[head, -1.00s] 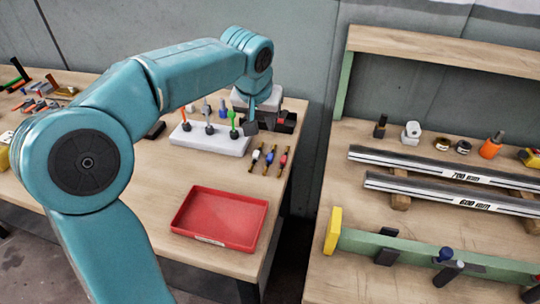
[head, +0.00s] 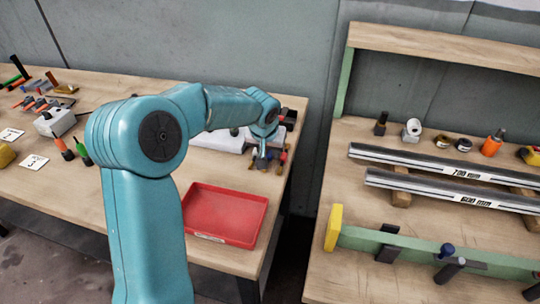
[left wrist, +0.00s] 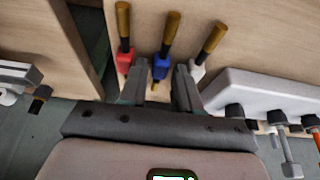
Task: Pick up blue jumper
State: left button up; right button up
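The blue jumper (left wrist: 162,66) lies on the wooden bench between a red jumper (left wrist: 125,62) and a white jumper (left wrist: 199,68), each with a long brass-coloured end. My left gripper (left wrist: 161,72) is open, with one finger on each side of the blue jumper's body. Whether the fingers touch it I cannot tell. In the head view my left gripper (head: 266,157) is low over the jumpers and largely hides the blue one. The red jumper shows at its right (head: 283,156). My right gripper is not in view.
A white holder (left wrist: 240,92) with tools stands close beside the white jumper. An empty red tray (head: 222,213) lies nearer on the same bench. The bench's right edge is close to the jumpers. A second bench (head: 330,185) stands to the right across a gap.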

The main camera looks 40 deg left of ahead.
pick_arm(q)
jog(key=shift+w+f, duration=0.1)
jog(key=shift+f, duration=0.15)
grip_shut()
